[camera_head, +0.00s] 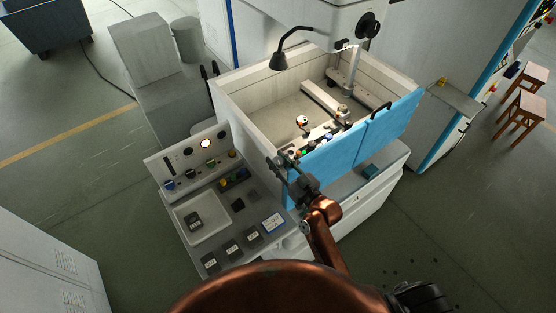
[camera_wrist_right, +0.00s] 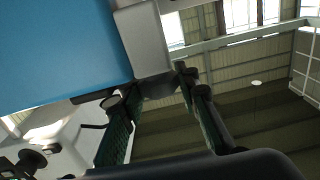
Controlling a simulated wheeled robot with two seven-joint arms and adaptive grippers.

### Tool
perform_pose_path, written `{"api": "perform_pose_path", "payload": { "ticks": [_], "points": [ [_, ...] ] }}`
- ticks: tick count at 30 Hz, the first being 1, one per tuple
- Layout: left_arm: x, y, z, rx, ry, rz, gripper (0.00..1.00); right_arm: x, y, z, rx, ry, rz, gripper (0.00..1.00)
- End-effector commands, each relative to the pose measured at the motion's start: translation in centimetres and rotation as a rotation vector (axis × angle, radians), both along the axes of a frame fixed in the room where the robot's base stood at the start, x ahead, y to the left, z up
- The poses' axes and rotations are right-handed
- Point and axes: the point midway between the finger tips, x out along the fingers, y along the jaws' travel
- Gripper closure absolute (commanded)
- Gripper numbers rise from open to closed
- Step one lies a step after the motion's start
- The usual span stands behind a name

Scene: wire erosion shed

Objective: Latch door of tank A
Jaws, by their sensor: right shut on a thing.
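The tank (camera_head: 235,100) is an open-topped pale box with blue front panels, a left one (camera_head: 325,165) and a right one (camera_head: 392,124). The panels stand upright along its front; I see no letter showing which is door A. A blue panel (camera_wrist_right: 60,50) also fills the upper left of the right wrist view, beside a pale grey edge block (camera_wrist_right: 146,42). My right gripper (camera_head: 284,163) is at the left end of the left panel. In the wrist view its dark green fingers (camera_wrist_right: 156,92) are around a dark grey latch part (camera_wrist_right: 158,86), mostly hidden.
A control console (camera_head: 255,190) with knobs, a tray (camera_head: 190,222) and dark blocks stands left of my right gripper. A black lamp (camera_head: 282,58) hangs over the tank. Stools (camera_head: 522,112) stand far right. The floor in front of the tank is clear.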

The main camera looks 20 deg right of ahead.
Motion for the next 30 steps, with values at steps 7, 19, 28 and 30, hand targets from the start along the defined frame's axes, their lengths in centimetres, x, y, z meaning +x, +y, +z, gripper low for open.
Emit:
{"api": "perform_pose_path", "payload": {
  "ticks": [7,19,28,30],
  "points": [
    [0.0,0.0,-0.9,0.000,0.000,0.000,0.31,0.1,0.0,0.0,-0.006,-0.007,0.050,0.95],
    [0.0,0.0,-1.6,0.000,0.000,0.000,0.31,0.0,0.0,0.0,0.000,0.000,0.120,0.95],
    [0.0,0.0,-1.6,0.000,0.000,0.000,0.31,0.0,0.0,0.0,0.001,0.001,0.119,0.66],
    [0.0,0.0,-1.6,0.000,0.000,0.000,0.31,0.0,0.0,0.0,0.001,0.001,0.119,0.61]
  ]
}}
